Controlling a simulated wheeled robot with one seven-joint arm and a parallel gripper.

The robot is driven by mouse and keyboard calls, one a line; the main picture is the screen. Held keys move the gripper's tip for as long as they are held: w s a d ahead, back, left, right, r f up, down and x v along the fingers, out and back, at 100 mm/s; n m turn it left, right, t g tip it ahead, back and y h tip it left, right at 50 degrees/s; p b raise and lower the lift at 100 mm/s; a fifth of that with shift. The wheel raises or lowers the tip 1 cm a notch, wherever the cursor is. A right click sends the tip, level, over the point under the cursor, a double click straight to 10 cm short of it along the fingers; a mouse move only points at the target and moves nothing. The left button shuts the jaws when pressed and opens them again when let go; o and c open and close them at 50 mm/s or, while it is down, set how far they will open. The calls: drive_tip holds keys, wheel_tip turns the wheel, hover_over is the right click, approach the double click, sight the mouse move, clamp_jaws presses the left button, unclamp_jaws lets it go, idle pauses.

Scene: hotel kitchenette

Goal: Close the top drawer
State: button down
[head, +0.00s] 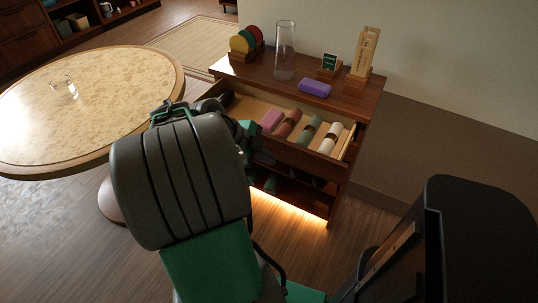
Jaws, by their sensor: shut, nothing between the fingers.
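The top drawer (312,161) of a dark wooden cabinet (345,98) is pulled open toward me. Rolled cloths lie inside it: a pink one (271,120), a dark red one (289,124), a green one (308,130) and a white one (330,138), some with brown bands. My arm covers the left part of the drawer front. My gripper (262,157) shows only in part past my arm, at the drawer front's left-middle. It is shut and empty. I cannot tell whether it touches the drawer front.
On the cabinet top stand a glass carafe (285,52), a rack of coloured discs (246,44), a purple bundle (314,88), a small green sign (329,63) and a wooden holder (364,54). A round table (100,95) with a glass (70,89) stands close at left.

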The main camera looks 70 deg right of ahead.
sight(295, 162)
drive_tip(key=s+d+f, duration=0.1)
drive_tip(key=d+f, duration=0.1)
drive_tip(key=s+d+f, duration=0.1)
drive_tip(key=d+f, duration=0.1)
drive_tip(key=s+d+f, duration=0.1)
drive_tip(key=d, duration=0.1)
drive_tip(key=shift+s+f, duration=0.3)
drive_tip(key=shift+f, duration=0.1)
drive_tip(key=shift+d, duration=0.45)
drive_tip(key=shift+d, duration=0.1)
